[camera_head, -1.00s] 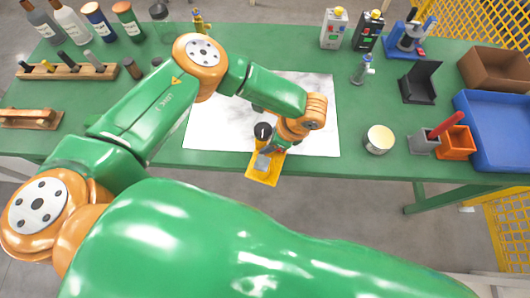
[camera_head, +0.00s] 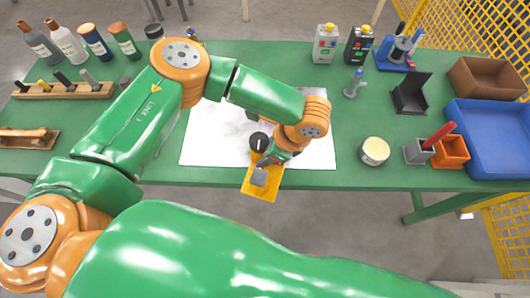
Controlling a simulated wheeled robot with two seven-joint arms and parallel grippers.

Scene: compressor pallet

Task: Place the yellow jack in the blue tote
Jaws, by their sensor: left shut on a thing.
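The yellow jack (camera_head: 262,186) is a flat yellow piece at the front edge of the green table, over the lower edge of the white sheet. My left gripper (camera_head: 268,168) is shut on it; the wrist hides part of the fingers and the jack's upper end. The jack appears to stick out past the table edge. The blue tote (camera_head: 492,172) is a shallow open tray at the table's right end, and its visible floor is empty. My right gripper is not in view.
Between the jack and the tote stand a round tin (camera_head: 374,151), a grey cup (camera_head: 417,152) and an orange bin (camera_head: 451,152) with a red handle. A brown box (camera_head: 487,78) and black holder (camera_head: 410,93) stand behind. Bottles (camera_head: 67,42) line the back left.

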